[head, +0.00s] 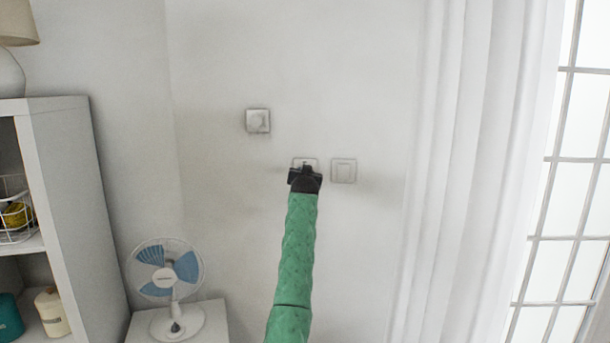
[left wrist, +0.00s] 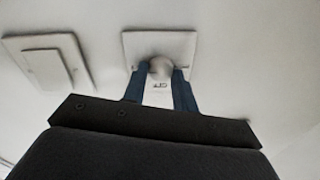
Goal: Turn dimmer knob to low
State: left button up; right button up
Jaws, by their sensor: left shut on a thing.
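The dimmer knob (left wrist: 161,68) is a small round pale knob on a square white wall plate (left wrist: 185,45). My left gripper (left wrist: 161,82) has its two dark blue fingers on either side of the knob, shut on it. A small dark marking shows on the plate between the fingers, too small to read surely. In the head view my left gripper (head: 305,172) is at the wall and hides most of this plate (head: 305,160), including the knob. My right gripper is in neither view.
A rocker switch plate (head: 343,171) is just right of my gripper, also in the left wrist view (left wrist: 45,62). Another plate with a round control (head: 258,121) is up left. A fan (head: 165,275), shelf (head: 68,180) and curtain (head: 465,150) stand around.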

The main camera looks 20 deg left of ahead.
pick_arm(q)
jog(key=shift+f, duration=0.25)
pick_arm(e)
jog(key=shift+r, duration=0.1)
pick_arm(q)
jog(key=o, duration=0.9)
jog(key=shift+o, duration=0.4)
jog(key=shift+r, duration=0.1)
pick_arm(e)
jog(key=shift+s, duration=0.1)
pick_arm(q)
jog(key=b+v, duration=0.1)
jog(key=v, duration=0.6)
jog(key=shift+s+b, duration=0.35)
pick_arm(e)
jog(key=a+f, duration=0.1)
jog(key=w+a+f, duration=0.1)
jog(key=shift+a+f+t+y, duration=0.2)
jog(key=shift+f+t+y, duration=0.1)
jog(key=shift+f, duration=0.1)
